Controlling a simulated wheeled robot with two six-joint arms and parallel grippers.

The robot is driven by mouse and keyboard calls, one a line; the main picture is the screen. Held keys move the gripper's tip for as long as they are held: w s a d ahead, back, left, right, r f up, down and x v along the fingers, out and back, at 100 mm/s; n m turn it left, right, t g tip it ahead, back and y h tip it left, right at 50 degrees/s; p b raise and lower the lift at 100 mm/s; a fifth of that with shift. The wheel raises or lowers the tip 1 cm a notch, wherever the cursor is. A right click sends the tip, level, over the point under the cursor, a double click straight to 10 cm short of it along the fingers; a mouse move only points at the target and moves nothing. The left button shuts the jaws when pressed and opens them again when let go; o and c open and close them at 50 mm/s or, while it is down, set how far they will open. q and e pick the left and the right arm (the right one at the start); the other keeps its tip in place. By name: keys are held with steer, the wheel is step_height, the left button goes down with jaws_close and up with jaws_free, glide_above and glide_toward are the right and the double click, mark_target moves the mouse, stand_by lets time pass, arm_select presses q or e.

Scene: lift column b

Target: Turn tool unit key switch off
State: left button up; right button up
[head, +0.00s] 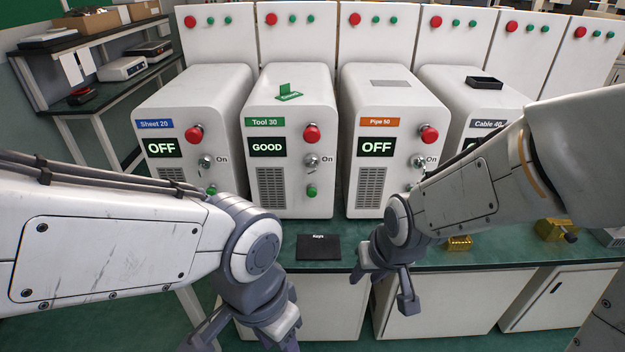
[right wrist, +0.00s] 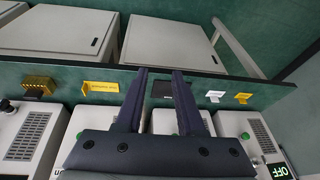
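The tool unit (head: 291,185), a white cabinet with a green "Tool 30" label, stands in the middle of the head view. Its display (head: 267,147) reads GOOD. My right gripper (head: 383,289) is open and empty, below and right of the unit, near the bench front. In the right wrist view its fingers (right wrist: 160,72) are apart. My left gripper (head: 243,343) is low in front, fingers apart, partly cut off.
A black "Keys" mat (head: 318,247) lies on the green bench. The Sheet 20 unit (head: 203,100) and Pipe 50 unit (head: 386,100) flank the tool unit; both read OFF. Cable 40 (head: 480,95) is partly behind my right arm.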

steer(key=w+f+m+t+b, duration=0.2)
steer(key=w+f, duration=0.2)
steer(key=f, duration=0.1)
steer(key=m+t+h+b, duration=0.1)
steer(key=m+t+b, duration=0.1)
steer(key=m+t, duration=0.95)
glide_toward(312, 172)
arm_select(q)
step_height(312, 172, down, 5)
steer(key=shift+p, duration=0.8)
arm_select(e)
steer(key=shift+n+t, duration=0.25)
steer(key=shift+t, duration=0.2)
steer(key=w, duration=0.9)
steer(key=shift+w+a+f, duration=0.15)
steer(key=shift+w+f, duration=0.15)
steer(key=shift+f, duration=0.1)
jaws_close()
